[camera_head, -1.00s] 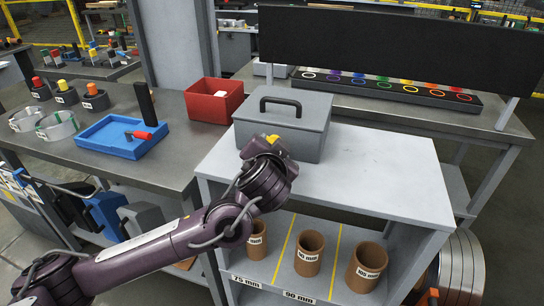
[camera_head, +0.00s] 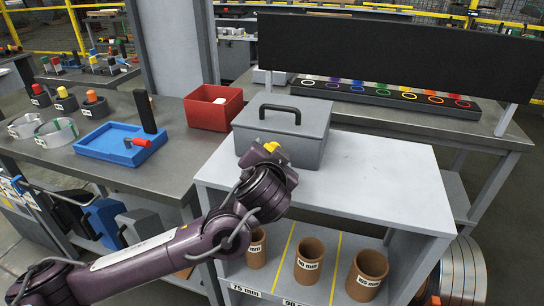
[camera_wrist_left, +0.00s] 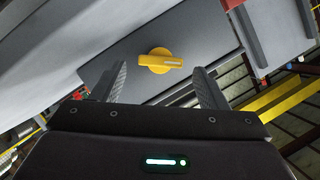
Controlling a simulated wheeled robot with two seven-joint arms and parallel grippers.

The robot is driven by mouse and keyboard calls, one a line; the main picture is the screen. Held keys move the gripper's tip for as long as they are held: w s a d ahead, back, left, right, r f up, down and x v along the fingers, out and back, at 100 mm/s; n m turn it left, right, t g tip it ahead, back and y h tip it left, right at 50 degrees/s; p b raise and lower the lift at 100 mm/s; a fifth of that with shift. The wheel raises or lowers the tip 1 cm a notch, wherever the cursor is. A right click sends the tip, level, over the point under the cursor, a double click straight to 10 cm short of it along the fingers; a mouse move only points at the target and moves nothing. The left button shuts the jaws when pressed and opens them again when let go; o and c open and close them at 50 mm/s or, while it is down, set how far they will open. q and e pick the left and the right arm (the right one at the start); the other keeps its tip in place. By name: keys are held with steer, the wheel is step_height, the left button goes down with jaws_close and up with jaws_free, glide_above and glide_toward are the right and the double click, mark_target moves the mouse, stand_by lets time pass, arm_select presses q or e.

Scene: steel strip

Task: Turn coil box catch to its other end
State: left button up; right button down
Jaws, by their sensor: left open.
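The grey coil box (camera_head: 310,125) with a black lid handle stands on the light grey bench top. Its yellow catch (camera_wrist_left: 160,61) is a round knob with a bar on the box's front face; in the wrist view the bar lies nearly level. In the head view a yellow bit of the catch (camera_head: 271,147) shows beside my left wrist, which hides the rest. My left gripper (camera_wrist_left: 161,85) is open, its two fingers apart on either side of the catch with nothing between them touching it. In the head view its fingers are hidden behind the wrist.
A red bin (camera_head: 213,108), a blue tray (camera_head: 110,151) with a red-handled tool and a black upright block stand on the left bench. Brown tube cores (camera_head: 309,262) stand on the shelf below. The bench top (camera_head: 383,170) right of the box is clear.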

arm_select(q)
steer(key=b+v, duration=0.2)
steer(key=v, duration=0.5)
arm_select(e)
steer(key=shift+w+a+f, duration=0.15)
steer(key=shift+w+a, duration=0.05)
steer(key=shift+w, duration=0.8)
steer(key=shift+w+a+f, duration=0.15)
steer(key=shift+w, duration=0.85)
